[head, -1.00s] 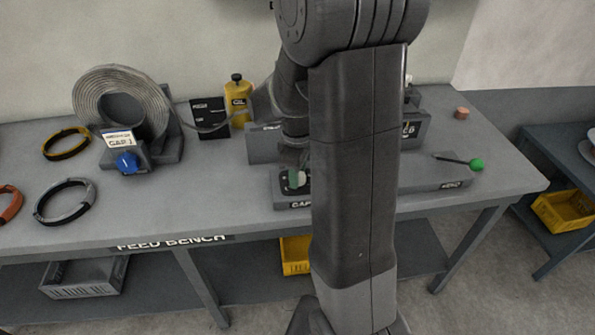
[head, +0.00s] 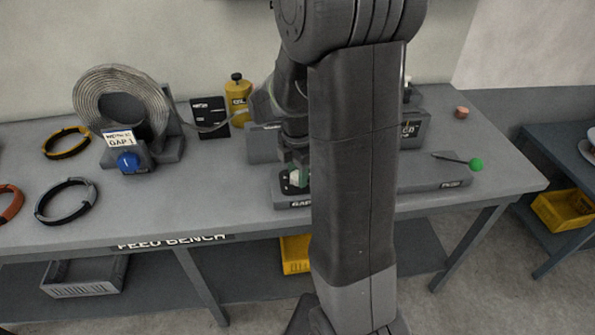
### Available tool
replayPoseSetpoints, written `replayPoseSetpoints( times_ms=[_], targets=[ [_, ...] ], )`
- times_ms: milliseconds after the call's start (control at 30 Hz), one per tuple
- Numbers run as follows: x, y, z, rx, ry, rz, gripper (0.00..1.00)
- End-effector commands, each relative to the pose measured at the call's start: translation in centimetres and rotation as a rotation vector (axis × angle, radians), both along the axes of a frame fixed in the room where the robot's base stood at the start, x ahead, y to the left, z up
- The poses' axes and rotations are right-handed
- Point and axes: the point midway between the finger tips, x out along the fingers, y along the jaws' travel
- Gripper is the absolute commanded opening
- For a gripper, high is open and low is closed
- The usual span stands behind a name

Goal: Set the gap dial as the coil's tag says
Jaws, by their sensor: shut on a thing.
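The coil (head: 92,98) stands on its holder at the back left of the bench. Its white tag (head: 119,138) reads "GAP 1" in the larger line; the smaller line is too blurred to read. A blue knob (head: 128,162) sits below the tag. The gap dial is at the block marked "GAP" (head: 294,204), mostly hidden behind my arm; a pale green and white part (head: 297,178) shows there. My gripper (head: 294,162) points down at this part and is shut on it. The dial's setting cannot be read.
A lever with a green ball (head: 477,164) sticks out at the right of the machine. A yellow oil bottle (head: 238,98) and black card (head: 209,117) stand behind. Black-and-yellow (head: 66,142), grey (head: 66,202) and orange (head: 8,204) rings lie left. The bench front left of the dial is clear.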

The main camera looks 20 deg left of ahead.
Motion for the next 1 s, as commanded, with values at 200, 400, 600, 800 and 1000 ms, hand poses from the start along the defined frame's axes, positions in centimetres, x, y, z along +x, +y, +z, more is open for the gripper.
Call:
replayPoseSetpoints(
  times_ms=[200, 400, 600, 800, 1000],
  targets=[
    [0.06, 0.05, 0.11, 0.002, -0.002, 0.119, 0.13],
    [0.06, 0.05, 0.10, 0.002, -0.002, 0.179, 0.13],
    [0.06, 0.05, 0.10, 0.002, -0.002, 0.202, 0.13],
    [0.07, 0.04, 0.10, 0.002, -0.002, 0.204, 0.13],
    [0.07, 0.04, 0.10, 0.001, -0.003, 0.203, 0.47]
  ],
)
